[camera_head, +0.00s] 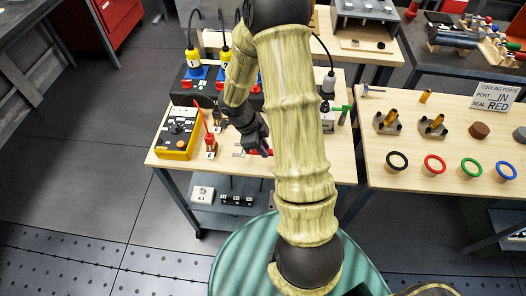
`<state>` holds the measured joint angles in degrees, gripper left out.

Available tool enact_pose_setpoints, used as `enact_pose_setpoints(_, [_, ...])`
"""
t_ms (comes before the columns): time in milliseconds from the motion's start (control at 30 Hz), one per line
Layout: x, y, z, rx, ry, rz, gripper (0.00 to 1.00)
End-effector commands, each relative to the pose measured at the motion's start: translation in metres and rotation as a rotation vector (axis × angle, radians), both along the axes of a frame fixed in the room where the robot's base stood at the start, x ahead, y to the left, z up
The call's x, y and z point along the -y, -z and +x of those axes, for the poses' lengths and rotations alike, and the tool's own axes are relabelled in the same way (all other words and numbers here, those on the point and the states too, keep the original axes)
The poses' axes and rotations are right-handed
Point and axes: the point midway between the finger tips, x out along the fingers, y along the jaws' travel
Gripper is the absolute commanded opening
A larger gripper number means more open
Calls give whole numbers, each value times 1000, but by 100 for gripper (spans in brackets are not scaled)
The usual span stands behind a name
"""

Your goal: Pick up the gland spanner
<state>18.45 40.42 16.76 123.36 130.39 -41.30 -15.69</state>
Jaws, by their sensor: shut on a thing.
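My gripper (263,151) is low over the front middle of the left wooden table, with its fingers pointing down. It is shut on the gland spanner (269,152), of which a small red part shows at the fingertips. A thin pale grey piece lies just left of the fingers; I cannot tell whether it belongs to the spanner. My arm hides the right side of the spanner. I cannot tell whether the spanner touches the tabletop.
A yellow control box (178,133) and a red-handled part (210,142) stand left of my gripper. Blue-based connectors (196,74) stand behind. The right table (385,180) holds colored rings, brass fittings and a cooling-ports sign (493,97).

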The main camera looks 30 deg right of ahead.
Motion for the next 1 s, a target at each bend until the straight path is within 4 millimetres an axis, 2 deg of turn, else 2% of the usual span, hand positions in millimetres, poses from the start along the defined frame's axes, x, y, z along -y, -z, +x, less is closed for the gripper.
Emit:
enact_pose_setpoints(33, [1,-14,1,5,3,-1,0])
enact_pose_setpoints(100, [1,-28,1,4,3,-2,0])
enact_pose_setpoints(200, [1,-46,0,4,3,-2,0])
enact_pose_setpoints(333, [1,-61,1,2,1,-1,0])
enact_pose_setpoints(900, [0,-65,0,1,0,-1,0])
enact_pose_setpoints(933, [0,-65,0,1,0,-1,16])
enact_pose_setpoints(1000, [0,-65,0,1,0,-1,2])
